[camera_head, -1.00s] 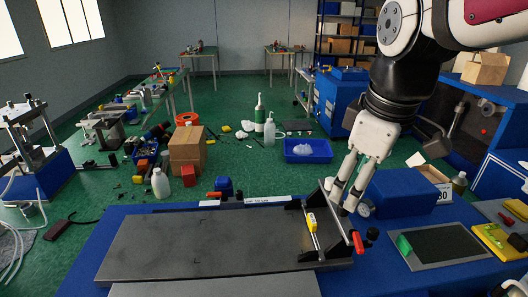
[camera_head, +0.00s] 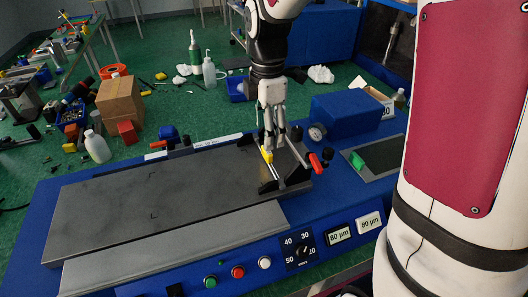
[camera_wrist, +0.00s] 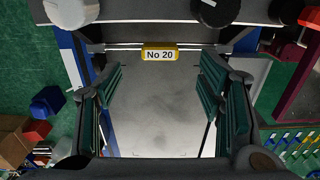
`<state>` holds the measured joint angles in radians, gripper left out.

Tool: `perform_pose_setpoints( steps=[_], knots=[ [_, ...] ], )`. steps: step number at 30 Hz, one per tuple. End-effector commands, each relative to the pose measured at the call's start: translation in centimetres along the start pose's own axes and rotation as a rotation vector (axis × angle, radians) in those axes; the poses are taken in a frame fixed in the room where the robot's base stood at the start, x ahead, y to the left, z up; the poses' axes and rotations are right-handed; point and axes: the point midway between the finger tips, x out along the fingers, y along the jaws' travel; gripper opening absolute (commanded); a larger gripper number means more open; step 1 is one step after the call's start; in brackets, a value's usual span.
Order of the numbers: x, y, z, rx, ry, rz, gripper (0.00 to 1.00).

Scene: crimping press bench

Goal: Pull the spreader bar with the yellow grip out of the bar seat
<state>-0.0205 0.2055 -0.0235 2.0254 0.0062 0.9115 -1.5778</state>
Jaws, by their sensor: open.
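The spreader bar's yellow grip (camera_head: 267,156) shows at the right end of the grey press plate. In the wrist view the grip (camera_wrist: 160,54) reads "No 20" and sits on a thin metal bar running left to right. The bar lies in the dark bar seat (camera_head: 269,187), between its side brackets. My gripper (camera_head: 270,142) points down just above the yellow grip, partly covering the bar. In the wrist view my gripper (camera_wrist: 160,76) is open and empty, its green-padded fingers wide apart. The grip is ahead of the gap between them, with no contact visible.
A red-ended lever (camera_head: 316,162) stands just right of the bar seat. The grey plate (camera_head: 150,192) to the left is clear. Buttons and a dial (camera_head: 302,250) line the front panel.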

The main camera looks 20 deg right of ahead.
Motion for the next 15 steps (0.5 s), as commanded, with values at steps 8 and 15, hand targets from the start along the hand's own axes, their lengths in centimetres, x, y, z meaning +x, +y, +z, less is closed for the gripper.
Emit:
perform_pose_setpoints(
  steps=[8, 15],
  knots=[
    [2.1, -0.1, 0.0, 0.000, 0.000, -0.001, 0.62],
    [5.5, -0.1, 0.0, 0.001, -0.001, -0.003, 0.62]
  ],
)
